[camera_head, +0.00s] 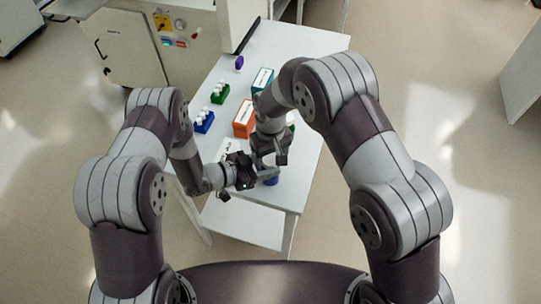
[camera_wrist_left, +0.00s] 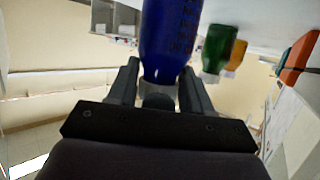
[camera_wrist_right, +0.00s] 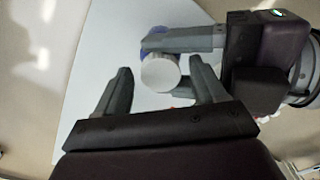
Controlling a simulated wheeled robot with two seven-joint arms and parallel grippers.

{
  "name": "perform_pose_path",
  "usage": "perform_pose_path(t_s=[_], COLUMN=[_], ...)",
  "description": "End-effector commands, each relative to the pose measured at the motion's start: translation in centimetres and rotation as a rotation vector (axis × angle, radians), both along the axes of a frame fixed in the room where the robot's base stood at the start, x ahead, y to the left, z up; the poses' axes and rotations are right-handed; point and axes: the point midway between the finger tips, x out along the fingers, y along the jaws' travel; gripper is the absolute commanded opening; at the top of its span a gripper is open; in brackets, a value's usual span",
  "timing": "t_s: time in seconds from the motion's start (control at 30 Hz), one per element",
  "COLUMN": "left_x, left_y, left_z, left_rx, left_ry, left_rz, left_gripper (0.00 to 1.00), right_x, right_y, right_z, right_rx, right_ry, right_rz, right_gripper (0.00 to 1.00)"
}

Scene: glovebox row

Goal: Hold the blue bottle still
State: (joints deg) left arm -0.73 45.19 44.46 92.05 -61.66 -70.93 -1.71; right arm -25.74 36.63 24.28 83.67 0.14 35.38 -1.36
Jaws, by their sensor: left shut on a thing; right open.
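The blue bottle (camera_head: 271,181) stands near the front end of the white table, mostly hidden by my grippers. In the left wrist view, my left gripper (camera_wrist_left: 160,78) is shut on the blue bottle (camera_wrist_left: 172,35), close to its white cap. In the right wrist view, the bottle's round white cap (camera_wrist_right: 160,74) faces the camera, with my left gripper's fingers around it. My right gripper (camera_wrist_right: 160,70) is open, and the cap shows in the gap between its fingers. I cannot tell whether the right fingers touch it.
An orange box (camera_head: 243,120), a teal box (camera_head: 262,80), a green rack (camera_head: 220,94) and a blue rack (camera_head: 204,122) with white-topped items stand farther back. A green bottle (camera_wrist_left: 215,50) is near the blue one.

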Motion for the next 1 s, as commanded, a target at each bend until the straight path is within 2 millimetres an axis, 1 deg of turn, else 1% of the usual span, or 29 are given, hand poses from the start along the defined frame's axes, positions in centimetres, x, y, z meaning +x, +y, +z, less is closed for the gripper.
perform_pose_path(t_s=[0.03,0.13,0.33,0.37,0.47,0.57,0.6,0.67,0.9,1.0], left_x=[-0.5,-0.5,-0.5,-0.5,-0.5,-0.6,-0.6,-0.6,-0.6,-0.5], left_y=[0.0,0.0,0.0,0.0,0.0,0.0,0.0,0.0,0.0,0.0], left_z=[-0.6,-0.6,-0.7,-0.7,-0.7,-0.7,-0.7,-0.7,-0.7,-0.7], left_rx=[0.008,0.008,0.007,0.007,0.007,0.008,0.008,0.008,0.008,0.007], left_ry=[0.018,0.018,0.019,0.019,0.019,0.019,0.019,0.019,0.019,0.019], left_rz=[-0.002,-0.002,-0.002,-0.002,-0.002,-0.002,-0.002,-0.002,-0.002,-0.002], left_gripper=[0.0,0.0,0.0,0.0,0.0,0.0,0.0,0.0,0.0,0.0], right_x=[0.0,0.0,0.0,0.0,0.0,0.0,-0.1,-0.2,-0.2,-0.1], right_y=[0.0,0.0,0.0,0.0,0.0,0.1,0.1,0.0,0.0,0.0], right_z=[0.0,0.9,4.1,4.3,5.5,7.5,7.7,7.0,2.4,1.0], right_rx=[0.0,0.001,0.001,0.001,0.0,0.0,-0.002,-0.003,-0.004,-0.003], right_ry=[-0.001,-0.002,-0.002,-0.002,-0.002,-0.004,-0.003,0.001,0.003,0.002], right_rz=[0.0,0.0,0.0,0.0,0.0,0.001,0.001,0.001,0.0,0.0], right_gripper=[0.7,0.7,0.7,0.65,0.65,0.65,0.65,0.65,0.65,0.65])
